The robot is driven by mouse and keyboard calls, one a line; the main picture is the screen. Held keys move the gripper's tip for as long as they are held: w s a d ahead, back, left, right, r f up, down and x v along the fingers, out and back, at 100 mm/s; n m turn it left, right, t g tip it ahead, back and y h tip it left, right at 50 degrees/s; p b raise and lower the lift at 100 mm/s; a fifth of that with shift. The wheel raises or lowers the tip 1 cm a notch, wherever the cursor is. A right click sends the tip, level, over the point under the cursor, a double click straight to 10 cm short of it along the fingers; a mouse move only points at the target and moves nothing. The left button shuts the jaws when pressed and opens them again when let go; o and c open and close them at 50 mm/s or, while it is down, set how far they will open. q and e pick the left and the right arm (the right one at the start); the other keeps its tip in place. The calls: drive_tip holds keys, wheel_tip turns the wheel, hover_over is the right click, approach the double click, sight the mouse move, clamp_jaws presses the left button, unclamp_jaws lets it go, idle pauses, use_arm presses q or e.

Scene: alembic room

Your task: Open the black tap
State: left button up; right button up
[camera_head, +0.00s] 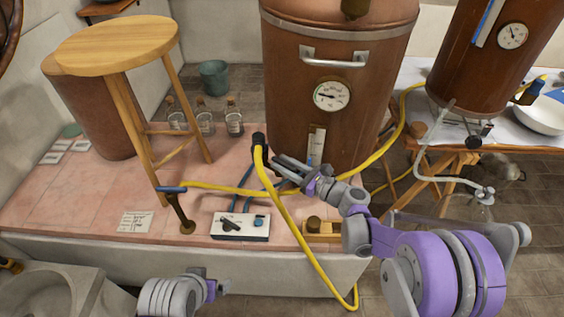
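A black tap-like fitting (258,140) sits at the front left of the large brown boiler (290,80), where a yellow hose (270,185) begins and hangs down over the platform edge. My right gripper (275,166) reaches in from the right, just below and right of this fitting. Its two fingers look apart with nothing between them; I cannot tell whether they touch the hose. My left gripper (224,287) is low in the view, in front of the platform and away from the fitting; its fingers are too small to read.
A wooden stool (120,45) and several glass bottles (234,122) stand on the pink tiled platform (60,205). A white switch box (240,227) and a brass tap with a blue handle (183,210) are near its front edge. A second brown vessel (480,65) stands right.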

drive_tip(key=shift+w+a, duration=0.25)
drive_tip(key=shift+a, duration=0.1)
drive_tip(key=shift+c, duration=0.3)
clamp_jaws()
